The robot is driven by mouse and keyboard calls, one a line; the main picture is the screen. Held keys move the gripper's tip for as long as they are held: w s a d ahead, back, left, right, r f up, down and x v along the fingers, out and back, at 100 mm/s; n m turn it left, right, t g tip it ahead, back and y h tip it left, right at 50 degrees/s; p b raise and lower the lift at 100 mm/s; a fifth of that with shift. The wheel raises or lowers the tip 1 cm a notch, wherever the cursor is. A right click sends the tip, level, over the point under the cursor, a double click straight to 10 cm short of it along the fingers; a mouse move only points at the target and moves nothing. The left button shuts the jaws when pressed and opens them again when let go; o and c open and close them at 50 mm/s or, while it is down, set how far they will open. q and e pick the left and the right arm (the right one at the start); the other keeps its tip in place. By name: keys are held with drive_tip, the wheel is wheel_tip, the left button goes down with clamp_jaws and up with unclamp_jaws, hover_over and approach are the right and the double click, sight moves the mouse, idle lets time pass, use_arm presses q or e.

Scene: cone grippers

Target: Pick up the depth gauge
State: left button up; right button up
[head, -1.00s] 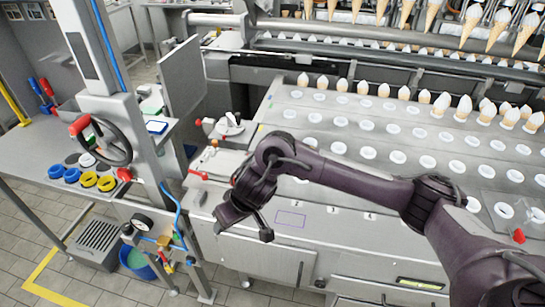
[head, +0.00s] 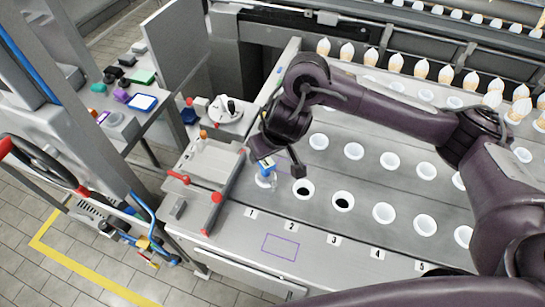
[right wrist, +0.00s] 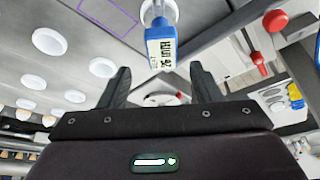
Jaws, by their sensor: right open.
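The depth gauge (head: 268,170) is a small blue body with a white label, standing over a hole in the left part of the conveyor's near row. My left gripper is not in view.
The metal conveyor plate (head: 330,255) has rows of white-rimmed holes and the numbers 1 to 5. A grey bar with red ends (head: 222,195) lies left of the gauge. Cones (head: 420,68) stand behind my arm. A side table (head: 125,125) holds small items.

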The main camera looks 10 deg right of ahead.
sight(265, 160)
drive_tip(key=shift+s+a+f+b, duration=0.35)
drive_tip(key=shift+a+f, duration=0.2)
drive_tip(key=shift+f, duration=0.25)
drive_tip(key=shift+d+p+x, duration=0.2)
drive_tip(key=shift+p+x, duration=0.1)
drive_tip(key=shift+x, duration=0.6)
drive_tip(key=x, duration=0.3)
drive_tip(key=shift+w+d, duration=0.1)
drive_tip(key=shift+d, duration=0.25)
drive_tip(key=shift+w+f, duration=0.15)
drive_tip(key=shift+f, duration=0.2)
drive_tip(key=shift+a, duration=0.15)
drive_tip(key=c, duration=0.7)
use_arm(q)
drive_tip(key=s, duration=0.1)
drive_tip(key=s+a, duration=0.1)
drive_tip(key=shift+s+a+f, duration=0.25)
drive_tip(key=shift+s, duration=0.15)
use_arm(e)
drive_tip(key=c, duration=0.5)
